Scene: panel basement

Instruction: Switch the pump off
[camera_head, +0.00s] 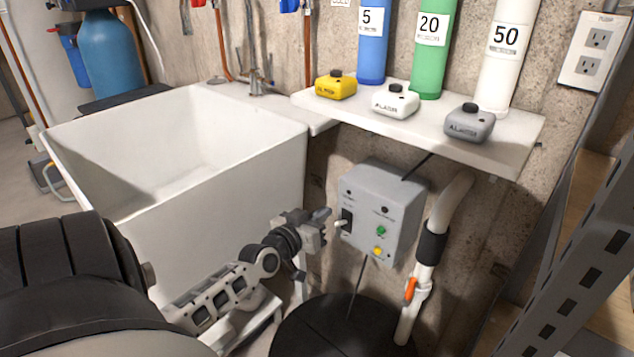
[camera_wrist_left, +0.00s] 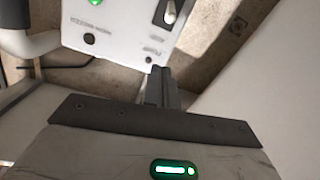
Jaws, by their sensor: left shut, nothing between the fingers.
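The grey pump control box (camera_head: 375,228) is on the wall below the shelf. Its front has a green light (camera_head: 381,230), a yellow button or light (camera_head: 377,251) and, at its left edge, a black-plated switch (camera_head: 347,217) with a pale lever. My left gripper (camera_head: 326,217) is shut and empty, its tips just left of the switch. In the left wrist view the switch (camera_wrist_left: 172,12) shows at the top edge, partly cut off, and the shut fingers (camera_wrist_left: 158,82) point at the box's panel near it. I cannot tell whether they touch. My right gripper is out of view.
A white sink (camera_head: 215,195) stands left of the box. A metal rack (camera_head: 580,250) stands at right.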

